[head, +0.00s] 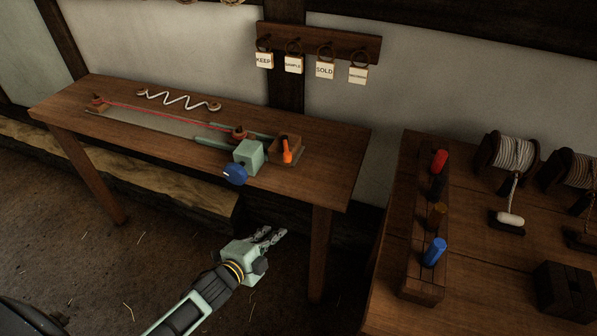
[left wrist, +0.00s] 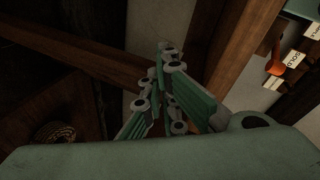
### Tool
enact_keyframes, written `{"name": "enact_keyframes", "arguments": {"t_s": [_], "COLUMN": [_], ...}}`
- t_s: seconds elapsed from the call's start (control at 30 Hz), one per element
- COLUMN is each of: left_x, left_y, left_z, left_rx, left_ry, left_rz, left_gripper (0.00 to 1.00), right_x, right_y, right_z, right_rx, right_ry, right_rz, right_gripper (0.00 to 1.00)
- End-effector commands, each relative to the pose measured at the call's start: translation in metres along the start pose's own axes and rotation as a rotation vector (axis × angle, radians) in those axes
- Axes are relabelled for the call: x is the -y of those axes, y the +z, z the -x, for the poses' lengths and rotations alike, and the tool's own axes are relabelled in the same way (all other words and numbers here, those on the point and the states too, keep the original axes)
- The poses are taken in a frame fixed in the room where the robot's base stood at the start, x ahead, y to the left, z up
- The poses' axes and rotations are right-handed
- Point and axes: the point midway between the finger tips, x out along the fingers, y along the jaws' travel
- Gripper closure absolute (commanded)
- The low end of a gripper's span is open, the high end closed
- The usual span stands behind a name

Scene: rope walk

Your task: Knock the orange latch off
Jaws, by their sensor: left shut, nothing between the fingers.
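The orange latch (head: 287,151) stands upright on a small wooden block (head: 287,157) at the right part of the long wooden table (head: 330,160). An orange piece (left wrist: 277,60), likely the latch, shows at the upper right in the left wrist view. My left gripper (head: 274,235) is in front of the table, below the latch in the picture and apart from it. Its fingers (left wrist: 167,62) are shut and empty. My right gripper is in neither view.
A red line (head: 165,113) runs along the table. A second table (head: 470,270) at the right holds coloured pegs and rope spools (head: 507,150). Tags hang on the wall.

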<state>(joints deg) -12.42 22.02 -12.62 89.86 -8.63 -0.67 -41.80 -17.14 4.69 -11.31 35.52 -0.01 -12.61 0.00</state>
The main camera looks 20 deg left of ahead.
Motion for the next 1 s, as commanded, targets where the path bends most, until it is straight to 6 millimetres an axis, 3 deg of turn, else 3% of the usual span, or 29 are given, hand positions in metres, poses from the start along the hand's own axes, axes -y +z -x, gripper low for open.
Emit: {"name": "enact_keyframes", "arguments": {"t_s": [0.03,0.1,0.2,0.27,0.37,0.73,0.87,1.0], "left_x": [0.038,0.079,0.116,0.129,0.137,0.139,0.144,0.151], "left_y": [-0.022,-0.050,-0.078,-0.088,-0.095,-0.096,-0.100,-0.106], "left_z": [0.000,0.005,0.013,0.018,0.021,0.017,0.004,-0.022], "left_rx": [-0.058,-0.120,-0.174,-0.193,-0.205,-0.204,-0.204,-0.203], "left_ry": [-0.070,-0.152,-0.233,-0.262,-0.283,-0.285,-0.286,-0.286], "left_rz": [-0.090,-0.195,-0.297,-0.333,-0.358,-0.356,-0.354,-0.354], "left_gripper": [1.00,1.00,1.00,1.00,1.00,1.00,1.00,1.00], "right_x": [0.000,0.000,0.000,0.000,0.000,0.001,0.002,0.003], "right_y": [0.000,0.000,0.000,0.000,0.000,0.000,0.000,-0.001], "right_z": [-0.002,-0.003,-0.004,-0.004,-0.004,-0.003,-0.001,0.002], "right_rx": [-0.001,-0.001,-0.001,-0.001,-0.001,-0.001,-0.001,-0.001], "right_ry": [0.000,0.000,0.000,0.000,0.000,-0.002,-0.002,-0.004], "right_rz": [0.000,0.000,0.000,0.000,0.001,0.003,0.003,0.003], "right_gripper": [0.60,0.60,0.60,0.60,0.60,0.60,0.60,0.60]}}
